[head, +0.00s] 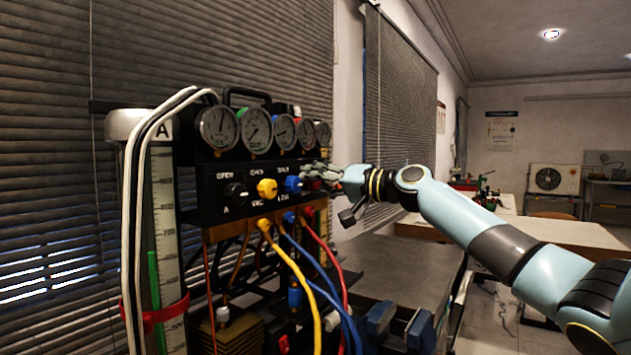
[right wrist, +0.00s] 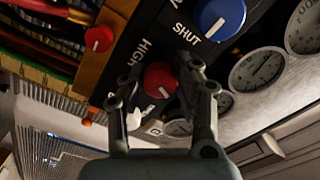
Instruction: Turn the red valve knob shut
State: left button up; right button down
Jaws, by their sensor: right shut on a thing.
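The gauge rig's black panel (head: 214,180) carries a row of valve knobs. The red valve knob (right wrist: 159,79) shows between the fingers of my right gripper (right wrist: 162,80) in the right wrist view, below the word HIGH. The fingers are shut on this knob, one on each side. In the head view my right gripper (head: 318,174) reaches the right end of the panel from the right and hides the red knob. The blue knob (right wrist: 220,17) sits beside it, near the word SHUT. My left gripper is not in view.
Several round gauges (head: 256,131) stand above the knobs. Yellow (head: 303,275), blue and red hoses hang below the panel. White hoses (head: 131,215) run down its left side. A workbench (head: 560,236) stands behind my right arm.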

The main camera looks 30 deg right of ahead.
jog(key=m, duration=0.3)
jog(key=shift+p, duration=0.4)
jog(key=m+p, duration=0.1)
jog(key=m, duration=0.2)
jog(key=shift+r+m, duration=0.1)
jog(key=shift+m, duration=0.2)
jog(key=m+p, duration=0.3)
jog(key=m, duration=0.3)
jog(key=shift+p, duration=0.3)
jog(key=shift+m, duration=0.3)
jog(key=c, duration=0.9)
grip_release()
jog(key=shift+c, duration=0.2)
jog(key=shift+s+d+f, duration=0.1)
jog(key=shift+s+f, duration=0.05)
jog(key=shift+f, duration=0.05)
jog(key=v, duration=1.1)
jog(key=shift+s+d, duration=0.15)
jog(key=shift+s, duration=0.15)
